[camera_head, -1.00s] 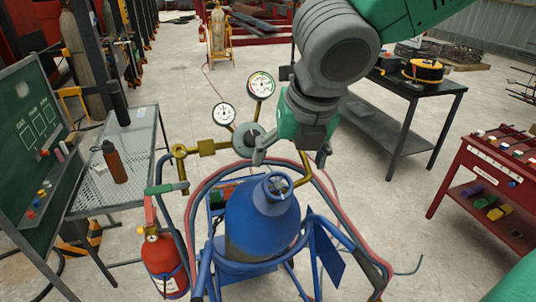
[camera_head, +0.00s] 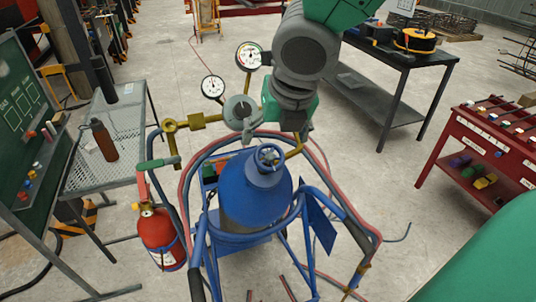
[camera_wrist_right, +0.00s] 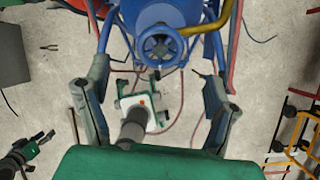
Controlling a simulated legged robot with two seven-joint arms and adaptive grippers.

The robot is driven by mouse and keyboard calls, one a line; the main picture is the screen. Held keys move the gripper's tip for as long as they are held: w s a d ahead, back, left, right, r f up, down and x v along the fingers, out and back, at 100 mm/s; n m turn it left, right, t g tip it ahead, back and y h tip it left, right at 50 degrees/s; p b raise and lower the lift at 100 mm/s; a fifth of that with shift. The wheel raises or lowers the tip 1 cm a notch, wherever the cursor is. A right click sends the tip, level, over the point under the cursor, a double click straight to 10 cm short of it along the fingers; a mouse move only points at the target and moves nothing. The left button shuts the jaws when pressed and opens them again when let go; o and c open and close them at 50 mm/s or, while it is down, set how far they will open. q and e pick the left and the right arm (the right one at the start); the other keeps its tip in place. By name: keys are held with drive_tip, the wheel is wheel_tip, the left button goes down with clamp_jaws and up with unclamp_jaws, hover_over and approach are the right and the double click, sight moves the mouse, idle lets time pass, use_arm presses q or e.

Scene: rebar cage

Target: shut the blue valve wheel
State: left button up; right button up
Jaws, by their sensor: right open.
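The blue valve wheel (camera_head: 268,156) sits on top of the blue cylinder (camera_head: 252,200), in the middle of the head view. In the right wrist view the wheel (camera_wrist_right: 160,46) shows at top centre, with its spokes and hub clear. My right gripper (camera_head: 275,130) is open, just behind and above the wheel in the head view. In the wrist view its two dark fingers (camera_wrist_right: 157,82) are wide apart, with the wheel above the space between them. They do not appear to touch it. No left gripper can be made out for sure.
Two gauges (camera_head: 230,72), brass pipe (camera_head: 197,122) and a red hose (camera_head: 192,165) crowd around the cylinder. A blue cart frame (camera_head: 318,222) surrounds it. A fire extinguisher (camera_head: 158,238) hangs left. A mesh table (camera_head: 122,122) and red bench (camera_head: 492,140) stand either side.

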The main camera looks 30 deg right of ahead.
sight(269, 154)
drive_tip(key=x, duration=0.7)
drive_tip(key=shift+w+d+f, duration=0.15)
drive_tip(key=shift+w+f, duration=0.05)
drive_tip(key=shift+f, duration=0.4)
drive_tip(key=c, duration=1.2)
